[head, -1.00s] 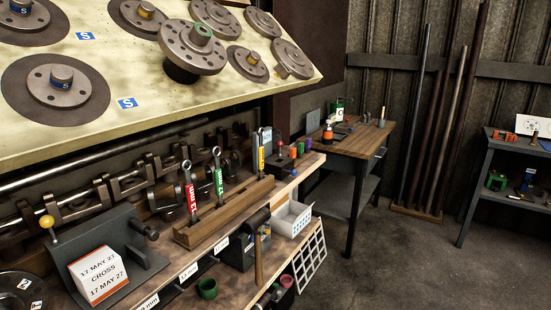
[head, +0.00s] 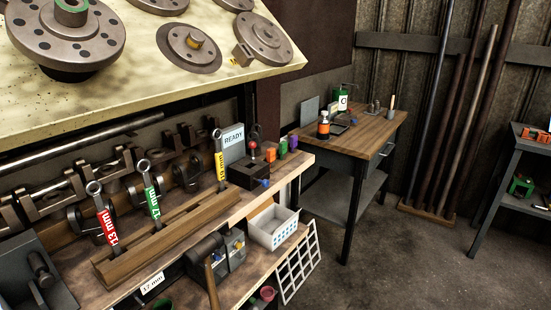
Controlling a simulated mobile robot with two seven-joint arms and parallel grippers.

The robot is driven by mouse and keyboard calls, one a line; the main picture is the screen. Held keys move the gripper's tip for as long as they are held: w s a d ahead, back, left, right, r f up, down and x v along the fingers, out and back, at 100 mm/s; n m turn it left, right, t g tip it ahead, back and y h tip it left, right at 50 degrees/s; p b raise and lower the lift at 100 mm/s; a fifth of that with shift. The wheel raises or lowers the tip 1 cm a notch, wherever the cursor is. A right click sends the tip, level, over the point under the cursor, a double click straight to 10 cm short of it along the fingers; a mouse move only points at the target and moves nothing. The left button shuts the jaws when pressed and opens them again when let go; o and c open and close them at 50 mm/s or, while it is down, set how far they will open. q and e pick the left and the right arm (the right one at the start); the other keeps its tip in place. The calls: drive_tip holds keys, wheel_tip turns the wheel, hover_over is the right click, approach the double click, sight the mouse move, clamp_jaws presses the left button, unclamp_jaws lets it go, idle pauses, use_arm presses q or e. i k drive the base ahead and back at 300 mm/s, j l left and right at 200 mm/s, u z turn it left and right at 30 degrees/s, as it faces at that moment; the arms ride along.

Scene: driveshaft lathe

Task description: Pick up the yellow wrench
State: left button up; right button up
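The yellow wrench (head: 220,163) stands upright at the right end of a wooden rack (head: 155,246) on the workbench shelf. Its grey ring end points up and its lower end is hidden in the rack. A green wrench (head: 152,200) and a red wrench (head: 106,222) stand in the same rack to its left, tilted a little. Neither of my grippers shows in the head view.
A sign reading READY (head: 233,139) and a dark block with a red-topped part (head: 253,165) stand right of the yellow wrench. A slanted board with flanges (head: 150,75) overhangs the shelf. A wooden table (head: 362,134) stands behind; floor (head: 390,260) is clear at right.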

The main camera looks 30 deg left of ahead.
sight(219, 158)
drive_tip(key=i+l, duration=0.1)
drive_tip(key=i, duration=0.55)
drive_tip(key=i+l+z, duration=0.1)
drive_tip(key=i, duration=0.55)
drive_tip(key=i+u, duration=0.35)
drive_tip(key=i+l+u, duration=0.15)
drive_tip(key=u, duration=0.2)
drive_tip(key=i+l+u, duration=0.15)
drive_tip(key=u, duration=0.25)
drive_tip(key=i+l+u, duration=0.1)
drive_tip(key=u, duration=0.3)
drive_tip(key=i+l+u, duration=0.45)
drive_tip(key=u, duration=0.3)
